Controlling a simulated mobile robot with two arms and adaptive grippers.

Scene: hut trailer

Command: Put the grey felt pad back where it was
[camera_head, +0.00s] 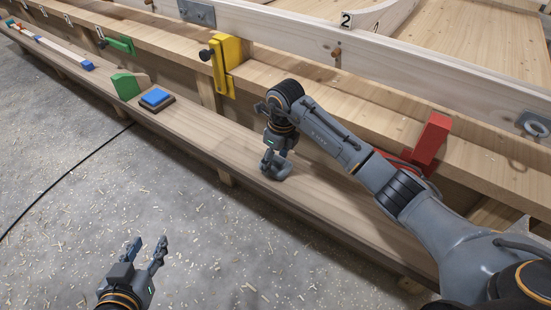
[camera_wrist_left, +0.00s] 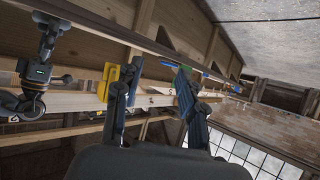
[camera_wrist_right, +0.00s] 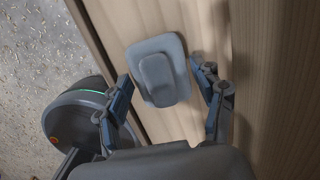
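The grey felt pad (camera_wrist_right: 158,70) lies on the wooden ledge, a flat square with a raised rounded block on top. In the head view the pad (camera_head: 280,172) sits near the ledge's front, partly hidden by my right gripper. My right gripper (camera_head: 271,156) points down just over it. In the right wrist view this gripper (camera_wrist_right: 163,78) is open, its fingers on either side of the pad; I cannot tell whether they touch it. My left gripper (camera_head: 147,247) is open and empty over the floor; the left wrist view (camera_wrist_left: 152,80) also shows its fingers apart.
The narrow ledge (camera_head: 195,132) runs along the wooden wall. A blue pad on a dark block (camera_head: 156,97) and a green wedge (camera_head: 126,86) stand farther left. A yellow bracket (camera_head: 226,65) and a red block (camera_head: 430,140) are on the rail behind. Ledge between blue and grey is clear.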

